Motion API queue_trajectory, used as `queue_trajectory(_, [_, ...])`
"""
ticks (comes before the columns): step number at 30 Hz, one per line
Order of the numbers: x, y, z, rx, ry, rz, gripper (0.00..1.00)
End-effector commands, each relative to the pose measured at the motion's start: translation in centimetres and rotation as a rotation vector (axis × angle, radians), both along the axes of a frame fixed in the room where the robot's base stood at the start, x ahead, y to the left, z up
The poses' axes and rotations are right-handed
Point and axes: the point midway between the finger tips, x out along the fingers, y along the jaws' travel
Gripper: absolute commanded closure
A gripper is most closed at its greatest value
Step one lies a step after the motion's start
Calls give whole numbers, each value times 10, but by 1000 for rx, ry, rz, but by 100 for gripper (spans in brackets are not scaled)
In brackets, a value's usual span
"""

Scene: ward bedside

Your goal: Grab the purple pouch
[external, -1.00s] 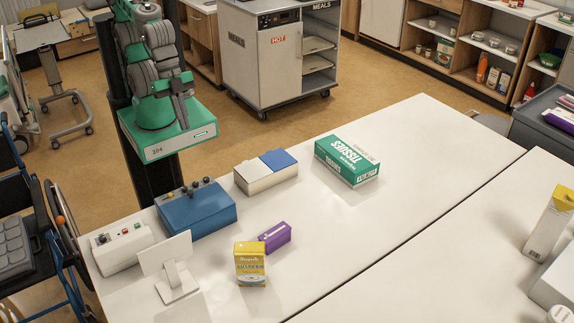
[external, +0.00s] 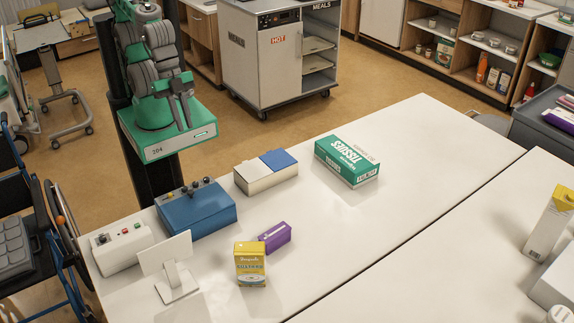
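The purple pouch (external: 276,237) is a small purple box-like packet with a pale stripe on top. It lies on the white table, just behind and to the right of a yellow custard box (external: 250,266). My gripper (external: 184,113) is high at the upper left, folded close to my arm, well away from the pouch. Its two dark fingers are apart with nothing between them.
A blue box with knobs (external: 197,209), a white control box (external: 122,247) and a white stand (external: 170,265) are left of the pouch. A white-and-blue box (external: 266,172) and green tissue box (external: 346,161) stand behind. The table (external: 370,225) right of the pouch is clear.

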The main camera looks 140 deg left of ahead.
Motion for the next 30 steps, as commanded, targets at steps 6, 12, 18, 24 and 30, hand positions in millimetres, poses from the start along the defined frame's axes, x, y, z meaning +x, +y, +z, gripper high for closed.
queue_trajectory(6, [0, 0, 0, 0, 0, 0, 66])
queue_trajectory(12, [0, 0, 0, 0, 0, 0, 50])
queue_trajectory(18, [0, 0, 0, 0, 0, 0, 34])
queue_trajectory(24, [0, 0, 0, 0, 0, 0, 17])
queue_trajectory(30, [0, 0, 0, 0, 0, 0, 1])
